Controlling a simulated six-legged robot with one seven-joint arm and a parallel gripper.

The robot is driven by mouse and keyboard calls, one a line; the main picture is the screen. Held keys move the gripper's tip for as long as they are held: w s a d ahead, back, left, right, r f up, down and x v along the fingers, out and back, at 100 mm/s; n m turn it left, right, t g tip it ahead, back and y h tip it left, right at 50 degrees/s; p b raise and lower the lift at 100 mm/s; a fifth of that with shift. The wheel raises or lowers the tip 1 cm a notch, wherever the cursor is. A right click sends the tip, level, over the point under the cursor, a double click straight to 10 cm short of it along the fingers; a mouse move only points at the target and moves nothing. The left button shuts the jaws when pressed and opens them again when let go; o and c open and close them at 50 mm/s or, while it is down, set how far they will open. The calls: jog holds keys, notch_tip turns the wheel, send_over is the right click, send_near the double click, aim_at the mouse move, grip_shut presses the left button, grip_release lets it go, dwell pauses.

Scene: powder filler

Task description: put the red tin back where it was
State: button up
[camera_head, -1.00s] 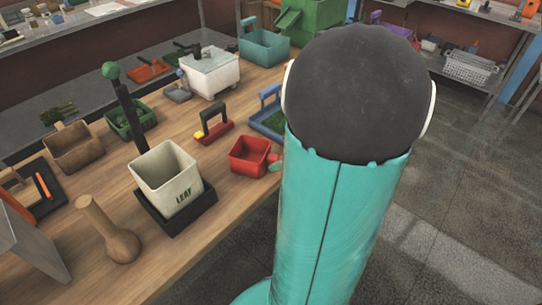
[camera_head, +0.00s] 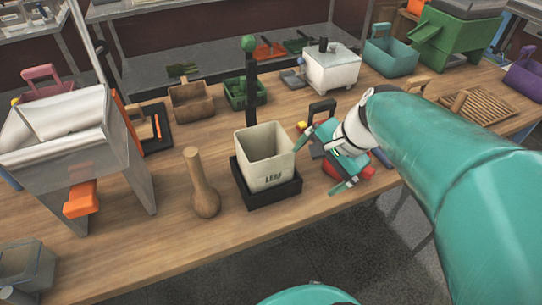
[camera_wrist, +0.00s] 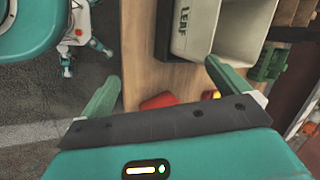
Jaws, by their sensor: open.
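The red tin, a small open red box (camera_head: 331,171), sits on the wooden table just right of the cream LEAF bin (camera_head: 262,178). My gripper mostly covers it in the head view. In the wrist view part of the red tin (camera_wrist: 158,101) shows beyond the gripper's dark crossbar. My gripper (camera_head: 325,159) is above and beside the tin, its two green fingers spread apart. In the wrist view the gripper (camera_wrist: 161,74) is open, with bare tabletop between its fingers. I cannot tell whether it touches the tin.
The LEAF bin stands in a black base (camera_head: 270,197) with a green-knobbed post (camera_head: 250,90). A wooden pestle-like object (camera_head: 202,185) stands left of it. A white lidded box (camera_head: 331,68) and teal bin (camera_head: 390,57) stand behind. The table's front edge is clear.

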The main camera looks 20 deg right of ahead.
jog(key=s+a+r+n+h, duration=0.1)
jog(key=a+r+n, duration=0.1)
jog(key=a+n, duration=0.3)
jog(key=s+a+r+n+t+h, duration=0.1)
jog(key=s+a+n+h, duration=0.1)
jog(key=a+n, duration=0.3)
jog(key=shift+s+r+n+t, duration=0.15)
jog(key=shift+r+n+t, duration=0.2)
jog(key=shift+n, duration=1.45)
jog(key=shift+a, duration=0.1)
